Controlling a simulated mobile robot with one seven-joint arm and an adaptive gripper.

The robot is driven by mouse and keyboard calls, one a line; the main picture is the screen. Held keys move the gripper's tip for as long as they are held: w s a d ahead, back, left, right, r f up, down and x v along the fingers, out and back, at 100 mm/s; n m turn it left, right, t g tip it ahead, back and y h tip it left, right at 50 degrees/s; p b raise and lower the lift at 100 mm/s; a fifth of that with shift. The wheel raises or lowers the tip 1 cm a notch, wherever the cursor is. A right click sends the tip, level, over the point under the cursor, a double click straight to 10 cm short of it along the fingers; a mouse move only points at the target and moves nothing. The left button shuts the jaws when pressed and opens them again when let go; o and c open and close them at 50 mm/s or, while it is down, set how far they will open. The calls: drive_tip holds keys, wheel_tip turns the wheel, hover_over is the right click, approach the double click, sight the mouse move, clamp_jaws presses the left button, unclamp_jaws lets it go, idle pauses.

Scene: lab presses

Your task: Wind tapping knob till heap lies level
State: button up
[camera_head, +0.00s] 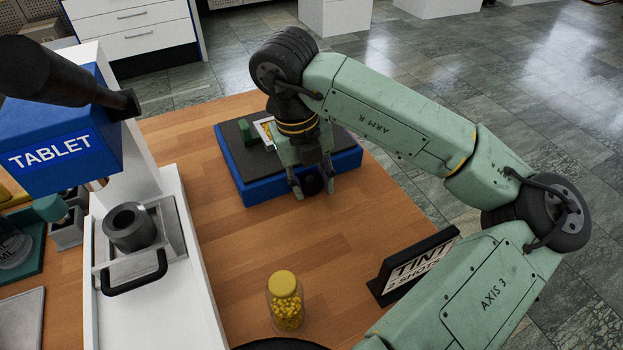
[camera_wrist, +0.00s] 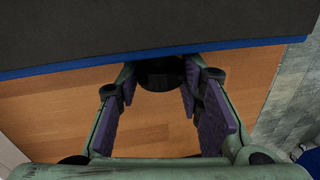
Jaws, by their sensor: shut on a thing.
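The tapping unit is a low blue box (camera_head: 248,192) with a dark grey top, on the wooden table at the back. A black round knob (camera_head: 313,185) sits at its front side; it also shows in the wrist view (camera_wrist: 162,75). My gripper (camera_head: 312,186) reaches down at the front of the box with its fingers on either side of the knob, shut on it. In the wrist view my gripper (camera_wrist: 160,85) has purple pads on its fingers. A pale-framed holder with something yellow (camera_head: 267,131) is on the box top, partly behind my wrist. I cannot tell whether a heap there is level.
A small green block (camera_head: 247,132) stands on the box top. A jar of yellow pieces (camera_head: 285,302) and a black TINT sign (camera_head: 412,266) stand nearer. A white press with a blue TABLET head (camera_head: 60,150) fills the left. The table's middle is clear.

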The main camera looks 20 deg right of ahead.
drive_tip(key=c, duration=0.3)
drive_tip(key=shift+w+d+f+y+b, duration=0.1)
drive_tip(key=shift+d+f+y+b, duration=0.2)
drive_tip(key=shift+y+b, duration=0.5)
drive_tip(key=shift+g+y+b, duration=0.3)
drive_tip(key=shift+y+b, duration=0.7)
drive_tip(key=shift+b, duration=0.15)
drive_tip(key=shift+r+y, duration=0.3)
drive_tip(key=shift+y, duration=0.3)
drive_tip(key=o, duration=1.1)
